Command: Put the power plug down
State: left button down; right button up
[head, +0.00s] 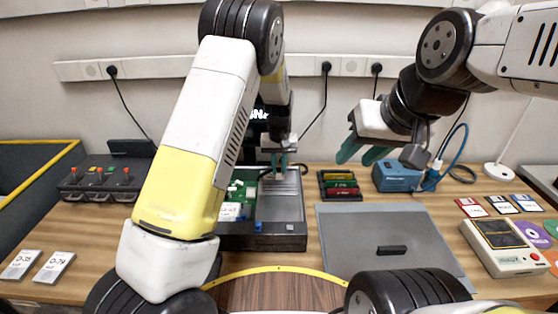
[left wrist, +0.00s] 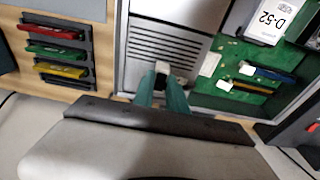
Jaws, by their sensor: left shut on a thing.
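My left gripper (head: 281,163) is over the back of the open device case (head: 290,243), above its ribbed grey section. In the left wrist view its teal fingers (left wrist: 163,88) are closed on a small pale piece (left wrist: 162,67), which I take to be the power plug. The fingers hide most of it, and I cannot tell whether it touches the case. A dark cord (head: 297,167) curves beside the gripper in the head view. My right gripper (head: 361,153) hangs in the air above the back of the table, fingers apart and empty.
A grey panel with a black handle (head: 385,225) lies right of the case. A rack of coloured modules (head: 340,186) and a blue box (head: 397,176) stand behind. A handheld tester (head: 505,247) is at right. A switch box (head: 100,190) is at left. Cords hang from the wall sockets.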

pick_arm(q)
jog(key=shift+f, duration=0.5)
jog(key=shift+f, duration=0.15)
jog(key=shift+f, duration=0.5)
jog(key=c, duration=1.3)
grip_release()
jog(key=shift+c, duration=0.2)
jog(key=shift+r, duration=0.1)
